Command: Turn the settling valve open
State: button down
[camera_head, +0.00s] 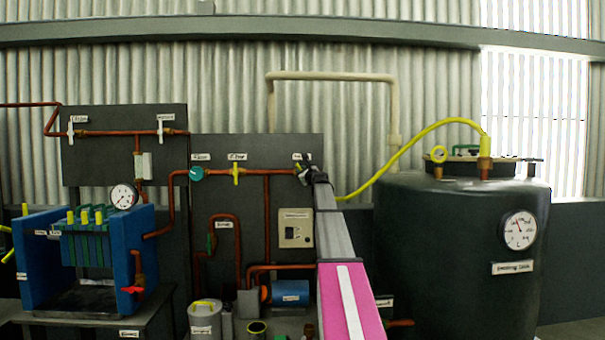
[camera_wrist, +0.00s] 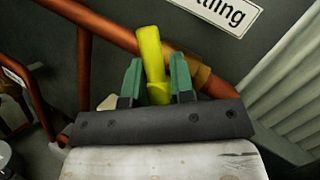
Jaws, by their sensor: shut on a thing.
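The settling valve's yellow handle (camera_wrist: 152,62) shows in the wrist view, between the two green fingers of my gripper (camera_wrist: 158,82). The fingers are shut on the handle. The handle stands at a slant across the copper pipe (camera_wrist: 110,28), with a brass fitting (camera_wrist: 202,76) just right of it. A white label (camera_wrist: 222,14) ending in "ttling" is above, partly cut off. In the head view my gripper (camera_head: 308,175) is at the right end of the pipe on the dark panel, and it hides the handle.
Left along the same pipe are a yellow valve handle (camera_head: 236,173) and a teal round valve (camera_head: 196,174). A beige box (camera_head: 296,228) is below. The large dark tank (camera_head: 455,270) with a yellow hose (camera_head: 400,152) stands to the right. A blue press (camera_head: 45,262) is at left.

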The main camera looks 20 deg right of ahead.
jog(key=n+g, duration=0.1)
jog(key=n, duration=0.1)
jog(key=n+g, duration=0.1)
jog(key=n, duration=0.2)
jog(key=shift+a+f+n+g+y, duration=0.25)
jog(key=shift+a+n+g+y, duration=0.05)
jog(key=shift+g, duration=0.1)
jog(key=n, duration=0.1)
jog(key=n+g, duration=0.1)
jog(key=n, duration=0.1)
jog(key=n+g+h, duration=0.1)
jog(key=shift+a+f, duration=0.1)
jog(key=shift+f, duration=0.2)
jog(key=shift+n+h, duration=0.3)
jog(key=c, duration=1.3)
grip_release()
jog(key=shift+r, duration=0.1)
jog(key=v, duration=1)
jog(key=shift+s, duration=0.3)
